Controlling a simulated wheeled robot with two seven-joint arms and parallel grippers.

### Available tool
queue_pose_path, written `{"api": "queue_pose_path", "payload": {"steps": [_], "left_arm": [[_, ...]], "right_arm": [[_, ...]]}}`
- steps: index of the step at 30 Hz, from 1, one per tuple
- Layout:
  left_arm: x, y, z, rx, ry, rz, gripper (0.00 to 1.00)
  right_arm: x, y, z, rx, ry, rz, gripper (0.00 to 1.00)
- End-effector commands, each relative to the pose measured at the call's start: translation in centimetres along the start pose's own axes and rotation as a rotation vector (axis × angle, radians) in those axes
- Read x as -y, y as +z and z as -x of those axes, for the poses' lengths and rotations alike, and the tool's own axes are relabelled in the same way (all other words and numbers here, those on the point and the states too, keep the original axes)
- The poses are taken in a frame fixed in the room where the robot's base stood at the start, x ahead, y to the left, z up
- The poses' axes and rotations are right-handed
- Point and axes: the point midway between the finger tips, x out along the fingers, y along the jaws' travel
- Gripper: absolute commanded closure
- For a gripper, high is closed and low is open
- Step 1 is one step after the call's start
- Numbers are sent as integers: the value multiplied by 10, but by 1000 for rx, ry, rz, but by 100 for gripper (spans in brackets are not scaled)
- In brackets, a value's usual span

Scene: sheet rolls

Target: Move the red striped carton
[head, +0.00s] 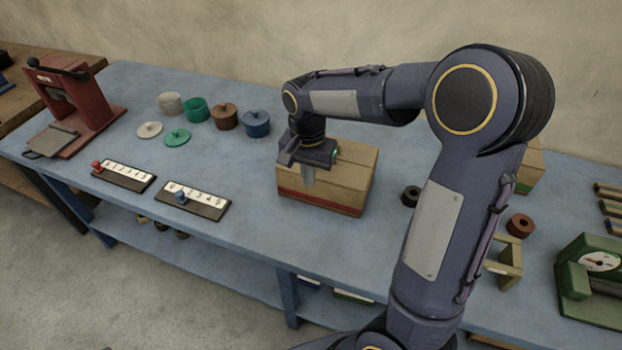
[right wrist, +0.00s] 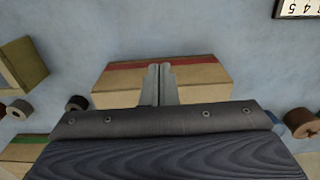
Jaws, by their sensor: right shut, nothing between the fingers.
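The red striped carton (head: 333,182) is a brown cardboard box with a red band along its lower side. It stands on the blue table (head: 105,218) near the middle of the head view. My right gripper (head: 308,178) is shut and empty, fingers pointing down, over or just in front of the carton's near left part; I cannot tell if it touches. In the right wrist view the carton (right wrist: 205,75) lies beyond and partly behind the shut fingertips (right wrist: 160,70), with its red band at the far edge. My arm hides part of the carton's back. My left gripper is not in view.
Two numbered slider boards (head: 193,200) lie left of the carton. A red press (head: 75,105) is far left. A dark ring (head: 410,196), another carton (head: 529,168) and a green gauge (head: 595,280) are right.

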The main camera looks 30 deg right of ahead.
Motion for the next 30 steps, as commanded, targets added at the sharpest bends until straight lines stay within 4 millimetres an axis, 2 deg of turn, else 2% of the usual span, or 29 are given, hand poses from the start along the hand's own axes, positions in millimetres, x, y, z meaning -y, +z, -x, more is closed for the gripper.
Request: {"api": "queue_pose_path", "payload": {"steps": [12,15,20,30], "left_arm": [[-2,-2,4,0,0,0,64],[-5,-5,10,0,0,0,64],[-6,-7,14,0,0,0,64],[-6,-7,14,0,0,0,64]], "right_arm": [[-2,2,-87,6,3,1,100],[-1,-17,-82,1,-1,-4,100],[0,-34,-83,1,-2,-1,100],[0,-39,-84,2,-1,2,100]]}}
